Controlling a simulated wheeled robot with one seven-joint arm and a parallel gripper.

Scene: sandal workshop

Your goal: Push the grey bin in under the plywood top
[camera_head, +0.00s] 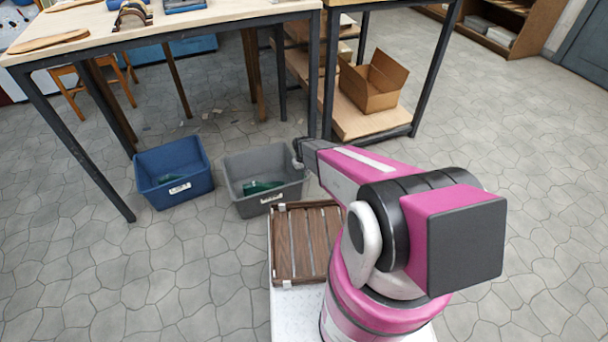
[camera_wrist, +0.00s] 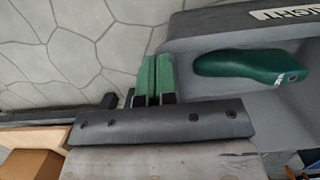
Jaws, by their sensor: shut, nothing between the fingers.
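The grey bin (camera_head: 236,195) stands upright on the floor at the right end of the workbench, with its near part out in front of the line of the legs. A green foot-shaped piece (camera_head: 262,187) lies inside it. The plywood top (camera_head: 215,17) is above and behind the bin. My gripper (camera_head: 298,155) is at the bin's right side, near the rim. In the wrist view its green-padded fingers (camera_wrist: 154,80) are shut and empty, beside the bin wall (camera_wrist: 205,38). I cannot tell whether they touch it. The green piece (camera_wrist: 245,65) also shows there.
A blue bin (camera_head: 173,190) stands left of the grey one, mostly under the top. Dark legs (camera_head: 75,150) frame the bench. A shelf with an open cardboard box (camera_head: 372,88) is behind right. A slatted brown crate (camera_head: 307,245) sits in front. Floor is free at left.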

